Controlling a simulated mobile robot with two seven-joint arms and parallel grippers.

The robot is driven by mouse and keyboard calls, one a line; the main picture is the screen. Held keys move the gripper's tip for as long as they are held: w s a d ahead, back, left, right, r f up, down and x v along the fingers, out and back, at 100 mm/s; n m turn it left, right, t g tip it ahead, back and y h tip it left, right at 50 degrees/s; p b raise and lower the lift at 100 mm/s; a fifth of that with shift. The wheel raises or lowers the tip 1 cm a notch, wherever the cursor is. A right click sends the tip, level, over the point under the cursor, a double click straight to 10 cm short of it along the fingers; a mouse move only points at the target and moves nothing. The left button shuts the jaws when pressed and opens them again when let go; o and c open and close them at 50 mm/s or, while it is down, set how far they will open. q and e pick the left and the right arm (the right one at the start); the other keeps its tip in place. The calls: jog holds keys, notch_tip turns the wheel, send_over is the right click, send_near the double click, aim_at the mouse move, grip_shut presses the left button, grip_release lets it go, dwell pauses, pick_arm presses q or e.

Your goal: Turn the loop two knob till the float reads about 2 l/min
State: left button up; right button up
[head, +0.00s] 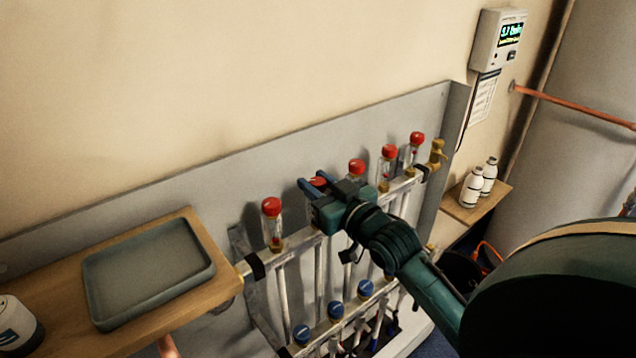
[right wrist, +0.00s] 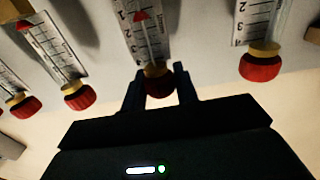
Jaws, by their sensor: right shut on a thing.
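The flow-meter manifold (head: 320,236) stands against a grey panel, with a row of clear tubes topped by red knobs. My right gripper (head: 316,186) is at the second knob from the left, with its two blue fingers on either side of that red knob (head: 318,183). In the right wrist view, upside down, the jaws (right wrist: 160,90) are shut on the red knob (right wrist: 158,84). My left gripper is out of view.
A red knob (head: 271,206) sits left of my gripper, with others to the right. Blue knobs (head: 302,333) line the lower rail. A wooden shelf with a grey tray (head: 150,270) is at left. A display box (head: 498,40) and white bottles (head: 472,186) are at right.

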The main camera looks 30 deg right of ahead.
jog(key=shift+n+y, duration=0.7)
jog(key=shift+y, duration=0.2)
jog(key=shift+f+n+g+y+b, duration=0.1)
jog(key=shift+n+g+y+b, duration=0.35)
jog(key=shift+n+y, duration=0.7)
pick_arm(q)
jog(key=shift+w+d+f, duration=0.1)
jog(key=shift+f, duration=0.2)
pick_arm(e)
jog(key=shift+y, duration=0.65)
pick_arm(q)
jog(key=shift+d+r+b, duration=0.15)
jog(key=shift+b, duration=0.15)
pick_arm(e)
jog(key=shift+g+y, duration=0.25)
jog(key=shift+y, duration=0.05)
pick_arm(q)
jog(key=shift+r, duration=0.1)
pick_arm(e)
jog(key=o, duration=0.9)
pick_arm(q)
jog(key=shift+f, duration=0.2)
pick_arm(e)
jog(key=shift+o, duration=0.2)
